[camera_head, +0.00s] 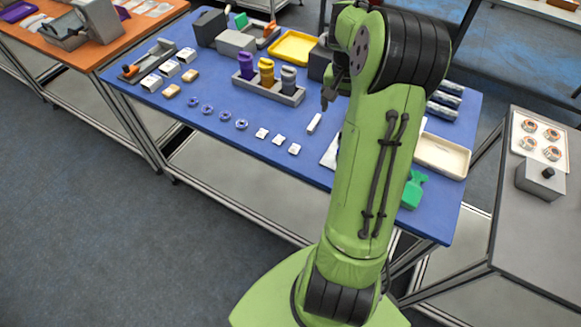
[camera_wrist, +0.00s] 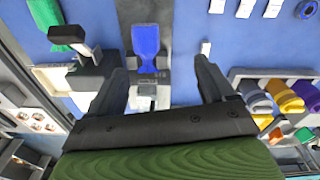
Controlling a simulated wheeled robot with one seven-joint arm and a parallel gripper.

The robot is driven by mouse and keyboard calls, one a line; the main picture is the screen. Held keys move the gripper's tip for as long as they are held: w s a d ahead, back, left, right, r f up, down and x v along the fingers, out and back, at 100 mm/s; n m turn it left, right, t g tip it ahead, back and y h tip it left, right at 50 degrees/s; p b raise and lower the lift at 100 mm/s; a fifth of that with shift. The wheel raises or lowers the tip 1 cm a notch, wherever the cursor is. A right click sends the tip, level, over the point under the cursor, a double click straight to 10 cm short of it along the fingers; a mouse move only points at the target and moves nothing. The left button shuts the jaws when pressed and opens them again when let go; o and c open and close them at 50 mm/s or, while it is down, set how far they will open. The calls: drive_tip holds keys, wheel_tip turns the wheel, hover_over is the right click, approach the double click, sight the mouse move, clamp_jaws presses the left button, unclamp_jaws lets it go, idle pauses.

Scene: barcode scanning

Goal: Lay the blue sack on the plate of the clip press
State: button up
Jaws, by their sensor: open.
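In the wrist view the blue sack (camera_wrist: 146,40) lies lengthwise over a dark grey plate (camera_wrist: 130,12), its narrowed end toward my gripper. A pale metal part (camera_wrist: 145,90) shows just below that end. A black lever (camera_wrist: 70,36) and dark block stand left of the plate and look like part of the clip press. My gripper (camera_wrist: 159,64) is open, with one finger on each side of the sack's narrow end and gaps visible on both sides. Height above the sack is hard to tell. In the head view my gripper (camera_head: 329,94) is partly visible; my arm hides the sack.
A holder with purple, yellow and grey pieces (camera_head: 267,75) stands left of my arm. A yellow tray (camera_head: 293,47) is behind it. A beige tray (camera_head: 441,156) and green object (camera_head: 414,190) are at the right. Small parts line the blue table's front (camera_head: 225,145).

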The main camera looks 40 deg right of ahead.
drive_tip(key=s+a+r+n+t+h, duration=0.1)
drive_tip(key=a+r+n, duration=0.3)
drive_tip(key=a, duration=0.5)
drive_tip(key=s+a+r+n+t+h, duration=0.1)
drive_tip(key=a+r+n, duration=0.1)
drive_tip(key=a+r, duration=0.6)
drive_tip(key=s+a+f+n+t+y, duration=0.1)
drive_tip(key=s+a+n, duration=0.4)
drive_tip(key=s+a, duration=0.7)
drive_tip(key=shift+s+a+f+t+y, duration=0.15)
drive_tip(key=shift+a+f+t+y, duration=0.1)
drive_tip(key=shift+a+t+y, duration=0.6)
drive_tip(key=shift+d+t, duration=0.15)
drive_tip(key=shift+t, duration=0.2)
